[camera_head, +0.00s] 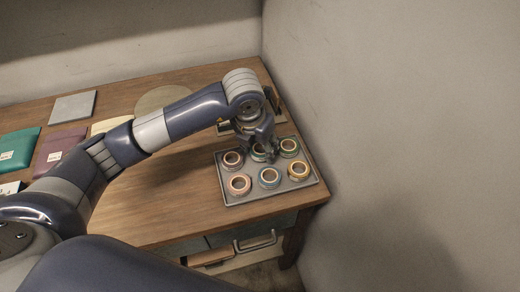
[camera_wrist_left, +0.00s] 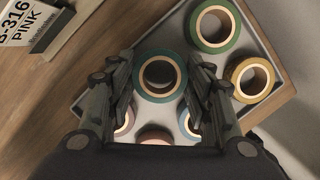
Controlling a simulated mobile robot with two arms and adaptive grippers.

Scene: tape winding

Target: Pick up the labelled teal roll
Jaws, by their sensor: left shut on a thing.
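The teal roll (camera_wrist_left: 160,99) sits between the two fingers of my left gripper (camera_wrist_left: 160,88) in the left wrist view. The fingers are shut on its sides, and its cream core and round hole face the camera. In the head view my left gripper (camera_head: 262,150) points down over the back middle of the grey tray (camera_head: 233,200), and the fingers partly hide the teal roll (camera_head: 258,153). I cannot tell whether the roll is clear of the tray floor. No label can be read on it. My right gripper is not in view.
Close around it in the tray are a green roll (camera_wrist_left: 213,47), a yellow roll (camera_wrist_left: 268,88) and several others. A card reading "PINK" (camera_wrist_left: 20,22) stands behind the tray. A wall (camera_head: 400,140) rises right of the table. Coloured pouches (camera_head: 60,145) lie at left.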

